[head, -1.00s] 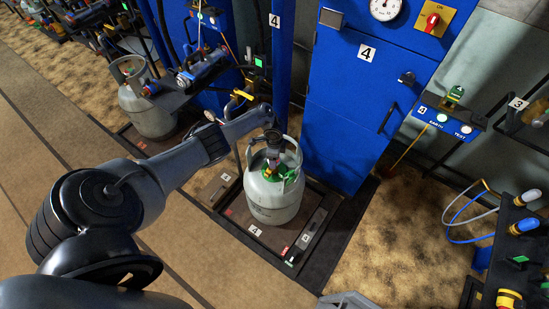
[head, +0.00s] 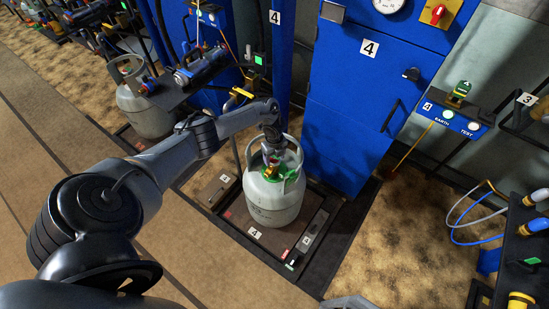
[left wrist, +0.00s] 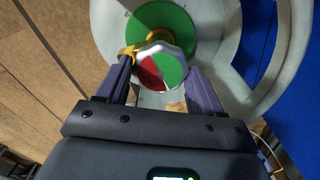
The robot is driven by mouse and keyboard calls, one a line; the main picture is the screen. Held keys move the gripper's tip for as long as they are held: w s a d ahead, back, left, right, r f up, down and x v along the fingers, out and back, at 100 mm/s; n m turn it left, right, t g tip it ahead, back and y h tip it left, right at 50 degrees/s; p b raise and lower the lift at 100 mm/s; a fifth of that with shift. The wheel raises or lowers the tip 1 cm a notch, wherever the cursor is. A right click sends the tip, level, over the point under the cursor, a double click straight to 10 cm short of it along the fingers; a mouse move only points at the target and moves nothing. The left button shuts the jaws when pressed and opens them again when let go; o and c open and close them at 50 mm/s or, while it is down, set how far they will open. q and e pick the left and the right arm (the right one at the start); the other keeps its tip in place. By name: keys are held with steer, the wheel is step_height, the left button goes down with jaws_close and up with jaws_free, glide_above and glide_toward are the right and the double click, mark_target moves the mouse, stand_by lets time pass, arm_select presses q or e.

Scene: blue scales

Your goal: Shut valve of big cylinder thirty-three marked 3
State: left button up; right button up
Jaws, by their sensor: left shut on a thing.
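A grey-white cylinder (head: 272,210) with a collar around its top stands upright on a dark scale platform (head: 255,233) labelled 4. Its round valve knob (left wrist: 160,68), with red and green sectors, sits over a green disc (left wrist: 175,28) on the cylinder top in the left wrist view. My left gripper (left wrist: 160,76) is shut on the knob, one finger on each side; a brass part shows by the left finger. In the head view my left gripper (head: 272,158) reaches down inside the collar and partly hides the valve. My right gripper is not in view.
A blue cabinet (head: 350,110) labelled 4 stands behind the cylinder. A second grey cylinder (head: 145,110) stands at the upper left. A blue box (head: 455,121) with EARTH and TEST lamps and a hose rack (head: 515,255) are at the right. Brown floor is open at the lower left.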

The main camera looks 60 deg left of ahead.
mark_target(274, 159)
arm_select(q)
steer(key=shift+m, duration=0.7)
steer(key=o, duration=1)
steer(key=shift+o, duration=0.2)
steer(key=shift+r, duration=0.65)
step_height(274, 159, up, 10)
steer(key=p, duration=0.4)
steer(key=shift+f, duration=0.2)
steer(key=shift+s+f, duration=0.1)
steer(key=shift+f, duration=0.05)
